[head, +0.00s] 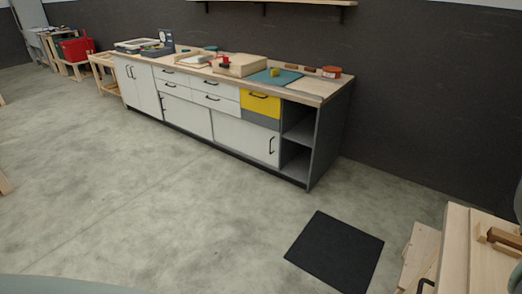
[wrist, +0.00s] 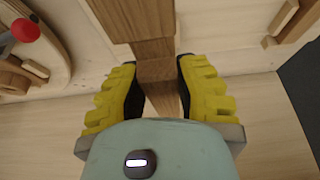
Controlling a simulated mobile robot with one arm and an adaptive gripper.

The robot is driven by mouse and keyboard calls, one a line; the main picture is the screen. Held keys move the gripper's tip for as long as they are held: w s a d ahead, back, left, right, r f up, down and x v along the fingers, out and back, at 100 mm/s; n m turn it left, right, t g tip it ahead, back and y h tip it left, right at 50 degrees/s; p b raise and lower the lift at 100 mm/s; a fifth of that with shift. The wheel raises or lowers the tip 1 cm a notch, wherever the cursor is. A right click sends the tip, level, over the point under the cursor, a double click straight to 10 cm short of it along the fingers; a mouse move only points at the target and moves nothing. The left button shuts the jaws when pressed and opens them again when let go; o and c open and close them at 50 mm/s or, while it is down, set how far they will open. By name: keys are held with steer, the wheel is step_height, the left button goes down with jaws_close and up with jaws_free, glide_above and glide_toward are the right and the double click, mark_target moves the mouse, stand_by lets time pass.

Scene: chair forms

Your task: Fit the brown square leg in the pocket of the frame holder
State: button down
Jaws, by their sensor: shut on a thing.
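The brown square leg (wrist: 154,50) shows in the wrist view, running from the top edge down between my fingers. My gripper (wrist: 160,88) has yellow ridged fingers and is shut on the leg. The leg's upper part looks wider than the part between the fingers. Pale wood (wrist: 235,50) lies beyond the leg; I cannot tell whether it is the frame holder. No pocket can be made out, and the leg's far end is cut off by the picture. My gripper does not show in the head view.
A red knob (wrist: 25,30) stands beside curved wood at the wrist view's upper left. In the head view, a long bench (head: 190,95) holds several items along the wall. A black mat (head: 335,251) lies on open floor. A wooden worktop (head: 487,262) stands at lower right.

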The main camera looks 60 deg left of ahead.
steer(key=shift+s+f+b, duration=0.25)
steer(key=shift+f+b, duration=0.05)
steer(key=shift+f, duration=0.65)
steer(key=shift+f+b, duration=0.7)
steer(key=shift+f, duration=0.85)
steer(key=shift+w, duration=0.1)
